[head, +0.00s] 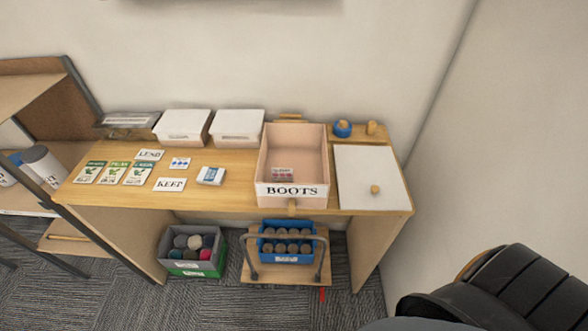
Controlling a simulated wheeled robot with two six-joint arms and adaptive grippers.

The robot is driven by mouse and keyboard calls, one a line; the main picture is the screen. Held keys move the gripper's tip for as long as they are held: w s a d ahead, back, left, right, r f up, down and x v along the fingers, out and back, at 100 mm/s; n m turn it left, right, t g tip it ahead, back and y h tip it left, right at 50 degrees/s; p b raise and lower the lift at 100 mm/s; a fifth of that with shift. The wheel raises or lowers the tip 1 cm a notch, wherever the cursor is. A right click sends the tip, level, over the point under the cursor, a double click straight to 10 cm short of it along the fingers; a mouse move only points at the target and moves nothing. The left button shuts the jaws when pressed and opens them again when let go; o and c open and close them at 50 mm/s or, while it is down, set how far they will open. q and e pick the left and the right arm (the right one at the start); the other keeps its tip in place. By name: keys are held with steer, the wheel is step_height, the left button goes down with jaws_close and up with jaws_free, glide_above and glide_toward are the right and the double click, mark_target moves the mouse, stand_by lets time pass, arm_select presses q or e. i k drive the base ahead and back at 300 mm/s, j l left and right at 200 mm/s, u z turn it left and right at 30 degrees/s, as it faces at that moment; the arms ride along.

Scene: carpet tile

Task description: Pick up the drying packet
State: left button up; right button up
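A small packet (283,174) with printed lettering lies on the floor of the open wooden box marked BOOTS (291,191). Its print is too small to read, so I cannot tell for sure that it is the drying packet. A small white and blue packet or block (211,176) lies on the wooden table (232,194) to the left of the box; its print is also unreadable.
Seed-style cards (113,173) and LEND and KEEP (170,184) labels lie at the left. Two white-lidded boxes (236,126) stand behind. A white knobbed lid (372,178) lies right of the box. Below are a grey-green bin (190,268) and a blue crate (287,258).

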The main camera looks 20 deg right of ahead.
mark_target(209, 175)
steer(key=i+j+z, duration=0.2)
steer(key=j, duration=0.25)
steer(key=j+z, duration=0.15)
steer(key=j, duration=0.3)
steer(key=i+j+z, duration=0.2)
steer(key=j, duration=0.25)
